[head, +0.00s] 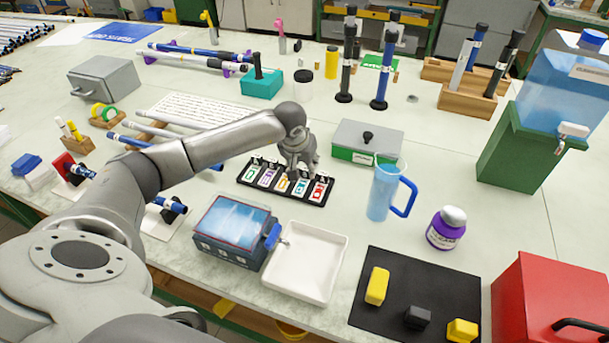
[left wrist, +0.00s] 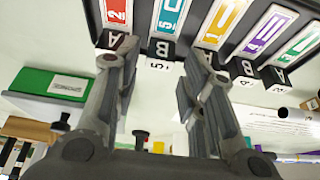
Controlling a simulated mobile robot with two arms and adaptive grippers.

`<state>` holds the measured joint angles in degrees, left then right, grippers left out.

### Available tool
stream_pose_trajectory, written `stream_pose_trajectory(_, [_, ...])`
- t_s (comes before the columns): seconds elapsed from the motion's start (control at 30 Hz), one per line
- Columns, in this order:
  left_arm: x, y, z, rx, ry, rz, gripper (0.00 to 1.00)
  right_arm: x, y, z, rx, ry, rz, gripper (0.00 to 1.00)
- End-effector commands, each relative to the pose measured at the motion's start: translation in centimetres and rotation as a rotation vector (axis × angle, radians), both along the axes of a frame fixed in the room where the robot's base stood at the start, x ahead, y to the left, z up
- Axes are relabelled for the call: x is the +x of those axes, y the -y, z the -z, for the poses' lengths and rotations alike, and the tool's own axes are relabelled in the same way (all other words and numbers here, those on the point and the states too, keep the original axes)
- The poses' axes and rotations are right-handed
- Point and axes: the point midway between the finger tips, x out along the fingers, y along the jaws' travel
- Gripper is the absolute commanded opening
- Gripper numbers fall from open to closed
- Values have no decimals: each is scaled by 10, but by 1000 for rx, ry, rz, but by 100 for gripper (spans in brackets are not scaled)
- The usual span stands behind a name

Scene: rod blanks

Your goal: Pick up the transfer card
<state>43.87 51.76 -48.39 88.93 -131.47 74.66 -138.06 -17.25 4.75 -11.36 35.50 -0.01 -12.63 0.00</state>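A black rack (head: 243,183) holds several upright cards in a row, coloured green (head: 250,174), purple (head: 267,178), yellow (head: 283,184), teal (head: 301,187) and red (head: 318,191). Which one is the transfer card, I cannot tell. My left gripper (head: 293,172) points down just behind the rack. In the left wrist view the fingers (left wrist: 160,75) are spread with nothing between them. The teal card (left wrist: 172,22) lies ahead of the gap, with the red card (left wrist: 117,14) and yellow card (left wrist: 222,20) either side. Black tabs marked with letters stick out from the cards. My right gripper is not in view.
A grey box with a green base (head: 362,153) stands right of the gripper, with a blue jug (head: 383,190) near it. A white tray (head: 305,262) and a grey-blue box (head: 232,230) stand in front of the rack. Rods (head: 170,128) lie at the left.

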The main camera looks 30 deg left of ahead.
Motion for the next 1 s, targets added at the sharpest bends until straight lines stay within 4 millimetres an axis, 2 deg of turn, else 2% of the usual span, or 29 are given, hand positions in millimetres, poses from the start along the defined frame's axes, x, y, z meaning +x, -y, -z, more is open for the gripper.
stream_pose_trajectory(0.1, [7, -2, 12, -3, -3, -1, 38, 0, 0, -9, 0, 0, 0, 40])
stream_pose_trajectory(0.3, [14, -4, 29, -4, 0, -1, 38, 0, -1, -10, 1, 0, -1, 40])
stream_pose_trajectory(0.57, [14, -4, 31, -2, 1, 0, 38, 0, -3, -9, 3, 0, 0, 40])
stream_pose_trajectory(0.77, [14, -4, 31, -2, 1, 0, 12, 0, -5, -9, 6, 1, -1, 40])
stream_pose_trajectory(1.0, [14, -4, 30, -2, 1, 0, 10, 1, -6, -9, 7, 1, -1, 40])
